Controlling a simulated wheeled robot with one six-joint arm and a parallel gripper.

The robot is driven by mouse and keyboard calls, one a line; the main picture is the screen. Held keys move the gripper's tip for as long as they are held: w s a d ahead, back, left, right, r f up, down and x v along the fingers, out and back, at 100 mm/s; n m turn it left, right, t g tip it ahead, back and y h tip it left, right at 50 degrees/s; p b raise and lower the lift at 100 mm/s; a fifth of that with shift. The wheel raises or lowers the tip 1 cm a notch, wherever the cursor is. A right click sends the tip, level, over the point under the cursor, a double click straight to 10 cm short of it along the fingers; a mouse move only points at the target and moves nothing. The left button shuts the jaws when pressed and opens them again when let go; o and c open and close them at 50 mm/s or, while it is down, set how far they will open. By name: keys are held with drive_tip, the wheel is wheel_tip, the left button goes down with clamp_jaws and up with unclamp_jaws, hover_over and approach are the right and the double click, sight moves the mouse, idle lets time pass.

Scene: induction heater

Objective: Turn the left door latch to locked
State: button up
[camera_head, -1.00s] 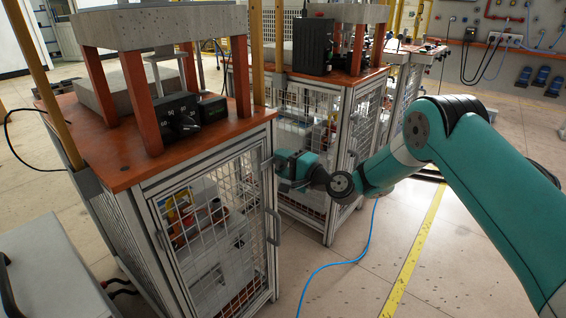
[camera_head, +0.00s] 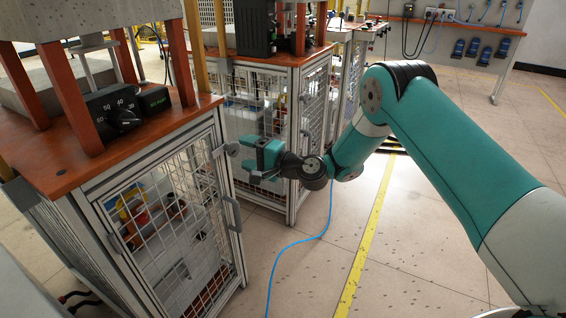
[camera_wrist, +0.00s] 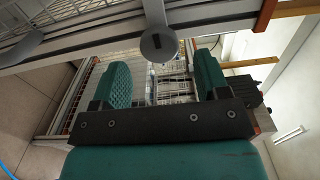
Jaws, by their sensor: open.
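The door latch (camera_head: 229,149) is a small grey piece with a round end, at the upper right edge of the mesh door (camera_head: 160,215) of the nearest cabinet. In the wrist view the latch (camera_wrist: 158,46) shows as a grey disc with a small dark slot and a bar running up from it. My gripper (camera_head: 248,159) is open and empty, just right of the latch and apart from it in the head view. In the wrist view the fingers of my gripper (camera_wrist: 161,66) stand either side of the disc's line, with the disc beyond their tips.
A grey door handle (camera_head: 233,214) sits lower on the same door edge. A second mesh cabinet (camera_head: 296,130) stands behind my gripper. A blue hose (camera_head: 300,243) and a yellow floor line (camera_head: 366,235) lie on the floor. The floor right of the door is open.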

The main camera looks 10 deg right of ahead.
drive_tip(key=b+v, duration=1.1)
drive_tip(key=v, duration=0.2)
drive_tip(key=shift+a, duration=0.1)
drive_tip(key=s+a+r+n+g+h, duration=0.1)
drive_tip(key=s+a+r+n+g, duration=0.1)
drive_tip(key=s+a+n+g, duration=0.4)
drive_tip(key=s+a+r+n+g+h, duration=0.1)
drive_tip(key=s+a+r+n+g, duration=0.15)
drive_tip(key=s+n, duration=0.45)
drive_tip(key=s+d+n+g+h, duration=0.15)
drive_tip(key=s+d+h, duration=0.25)
drive_tip(key=s, duration=0.5)
drive_tip(key=s+d+n+g+h, duration=0.1)
drive_tip(key=s+d+g+h, duration=0.2)
drive_tip(key=s, duration=0.6)
wheel_tip(320, 180, up, 34)
drive_tip(key=d+t+p, duration=0.1)
drive_tip(key=p, duration=3.3)
drive_tip(key=shift+s+f+h, duration=0.2)
drive_tip(key=shift+s+h, duration=0.05)
drive_tip(key=shift+h, duration=0.05)
